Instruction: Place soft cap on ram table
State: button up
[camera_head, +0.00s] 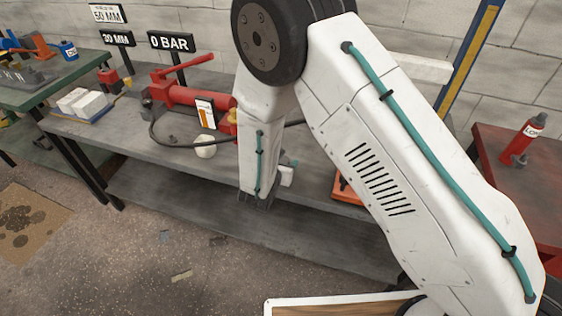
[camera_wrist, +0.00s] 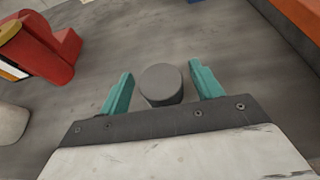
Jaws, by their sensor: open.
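A short dark grey cylinder (camera_wrist: 161,84), which looks like a cap, stands on the grey bench top in the wrist view. My gripper (camera_wrist: 161,71) is open, with one teal finger on each side of it. Gaps show between the fingers and the cylinder, so it is not gripped. In the head view my arm hides the cylinder and most of the gripper. A pale, rounded cap-like piece (camera_head: 205,148) stands farther left on the bench and also shows at the left of the wrist view (camera_wrist: 12,122). I cannot tell which is the soft cap.
The grey bench (camera_head: 120,141) holds a red hydraulic pump (camera_head: 190,96) with a dark hose and a gauge card (camera_head: 206,113). An orange tray (camera_head: 345,190) lies right of my gripper. A red table (camera_head: 500,160) with a red bottle (camera_head: 522,141) stands at right.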

jog(key=v, duration=1.2)
jog(key=w+d+r+m+g+h, duration=0.2)
jog(key=d+r+m+g+h, duration=0.25)
jog(key=d+r+m, duration=0.65)
jog(key=s+d+r+m+g, duration=0.55)
jog(key=d+r, duration=0.45)
jog(key=d, duration=0.3)
jog(key=s+d+r+m+g+y, duration=0.1)
jog(key=s+d+r+m+y, duration=0.15)
jog(key=s+m, duration=0.3)
jog(key=s+d+r+m+g+y, duration=0.1)
jog(key=s+d+r+m+g, duration=0.1)
jog(key=s+d+r+m, duration=0.35)
jog(key=s+a+m+y, duration=0.2)
jog(key=s, duration=0.3)
jog(key=s+a+r+m+t+y, duration=0.1)
jog(key=s+m+y, duration=0.1)
jog(key=s, duration=0.3)
jog(key=shift+a+t+y, duration=0.3)
jog(key=shift+a+y, duration=0.1)
jog(key=shift+y, duration=0.4)
